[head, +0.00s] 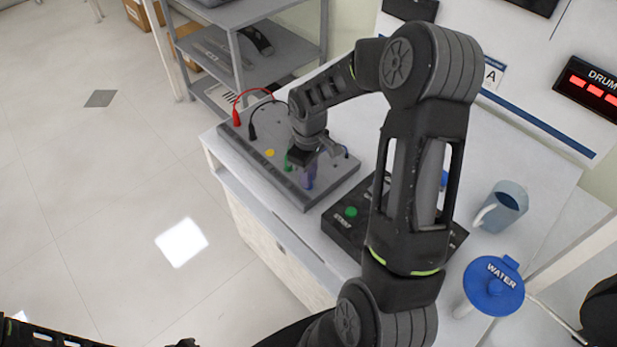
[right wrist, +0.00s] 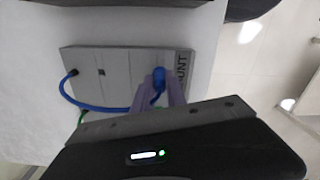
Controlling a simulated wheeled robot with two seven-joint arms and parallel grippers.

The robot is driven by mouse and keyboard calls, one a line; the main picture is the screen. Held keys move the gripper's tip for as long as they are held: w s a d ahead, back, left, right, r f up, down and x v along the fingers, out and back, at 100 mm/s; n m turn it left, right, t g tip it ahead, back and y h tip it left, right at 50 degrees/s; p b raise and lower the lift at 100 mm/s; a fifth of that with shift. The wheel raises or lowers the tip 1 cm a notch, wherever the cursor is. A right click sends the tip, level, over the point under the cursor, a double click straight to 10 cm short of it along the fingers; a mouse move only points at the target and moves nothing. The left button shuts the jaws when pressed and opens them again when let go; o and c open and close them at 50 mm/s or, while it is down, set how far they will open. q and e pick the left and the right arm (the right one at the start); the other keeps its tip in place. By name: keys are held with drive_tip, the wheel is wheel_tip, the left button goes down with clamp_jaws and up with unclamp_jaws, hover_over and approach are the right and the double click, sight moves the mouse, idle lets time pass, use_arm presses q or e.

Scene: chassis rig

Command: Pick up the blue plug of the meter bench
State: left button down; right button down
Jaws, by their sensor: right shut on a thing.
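The meter bench (head: 235,150) is a grey panel box on the white table, with red, black, green and blue leads. My right gripper (head: 309,170) reaches down over its right part, with purplish fingers. In the right wrist view the right gripper (right wrist: 163,92) is shut on the blue plug (right wrist: 158,76), in front of the grey panel (right wrist: 120,65). A blue cable (right wrist: 100,107) loops from the plug to a socket at the panel's left. The plug's lower end is hidden, so I cannot tell whether it is seated.
Beside the bench stands a black box with a green START button (head: 351,211), partly behind my right arm. A blue-grey mug (head: 502,206) and a blue-lidded WATER container (head: 493,287) stand at the right. A grey shelf (head: 245,45) is behind.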

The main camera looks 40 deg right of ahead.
drive_tip(key=shift+r, duration=0.1)
wheel_tip(320, 180, up, 10)
drive_tip(key=shift+f+b, duration=0.1)
drive_tip(key=shift+b, duration=0.55)
